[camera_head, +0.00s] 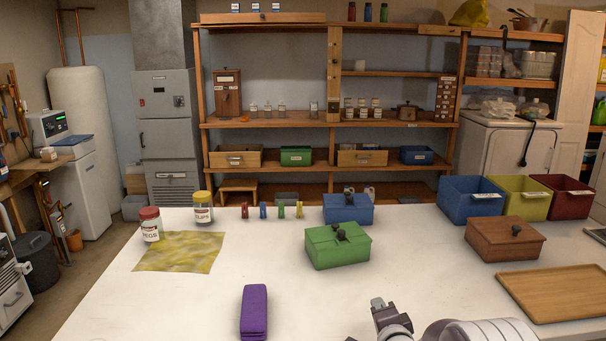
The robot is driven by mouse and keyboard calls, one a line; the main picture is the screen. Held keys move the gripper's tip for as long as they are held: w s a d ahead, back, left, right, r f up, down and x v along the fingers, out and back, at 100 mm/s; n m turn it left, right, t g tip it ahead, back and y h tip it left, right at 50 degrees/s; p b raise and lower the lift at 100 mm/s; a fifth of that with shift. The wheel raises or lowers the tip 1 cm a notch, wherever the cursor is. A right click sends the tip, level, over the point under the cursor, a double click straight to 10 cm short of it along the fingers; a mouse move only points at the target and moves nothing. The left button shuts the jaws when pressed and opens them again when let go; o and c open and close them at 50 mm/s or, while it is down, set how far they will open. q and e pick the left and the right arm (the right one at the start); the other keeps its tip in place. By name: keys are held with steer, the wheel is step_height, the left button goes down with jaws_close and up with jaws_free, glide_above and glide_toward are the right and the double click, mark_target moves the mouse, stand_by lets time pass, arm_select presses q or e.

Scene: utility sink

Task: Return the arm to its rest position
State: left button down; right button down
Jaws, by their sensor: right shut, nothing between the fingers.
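My right gripper (378,304) shows at the bottom of the head view, low over the near part of the white table (190,300). It is shut and holds nothing. My right arm comes in from the bottom right edge behind it. The gripper is apart from the green lidded box (338,252), which stands farther back and to its left. A purple case (254,312) lies to the left of the gripper, also apart from it. My left gripper does not show.
A blue lidded box (348,214) stands behind the green one. A brown lidded box (505,243), a wooden tray (560,290) and an open blue bin (470,207) are at the right. A red-lidded jar (150,230) and yellow cloth (180,252) are at the left.

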steer(key=f, duration=0.1)
steer(key=f+n+g, duration=0.1)
steer(key=shift+s+f, duration=0.3)
steer(key=shift+f, duration=0.05)
steer(key=s+f+n+g+b, duration=0.4)
steer(key=s+f+n, duration=0.1)
steer(key=s, duration=0.5)
steer(key=s+d+f+n+g+b, duration=0.1)
steer(key=s+f+n+g+b, duration=0.3)
steer(key=s, duration=0.7)
steer(key=s+f+n+g+b, duration=0.3)
steer(key=s+f+n+g, duration=0.2)
steer(key=s, duration=0.5)
step_height(320, 180, up, 18)
steer(key=p, duration=1.7)
steer(key=shift+s+h+p, duration=0.15)
steer(key=shift+h+p, duration=0.15)
steer(key=shift+f, duration=0.1)
